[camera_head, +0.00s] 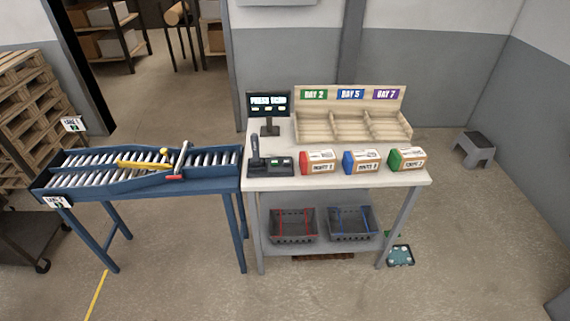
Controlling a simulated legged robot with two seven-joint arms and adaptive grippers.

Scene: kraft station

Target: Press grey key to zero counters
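Neither of my grippers is in the head view. A small dark counter unit (281,166) with small lit green displays sits on the white table (345,182), near its left edge. The grey key is too small to make out on it. A dark upright handheld device (255,147) stands in a base just left of the unit. Behind them a black monitor (268,104) on a stand shows text that seems to read "PRESS ZERO", with small boxes below it.
Red (318,162), blue (361,161) and green (406,160) boxes stand along the table front. A wooden bay rack (350,122) is behind them. A blue roller conveyor (100,185) adjoins on the left. Two baskets (293,238) sit below. Floor in front is clear.

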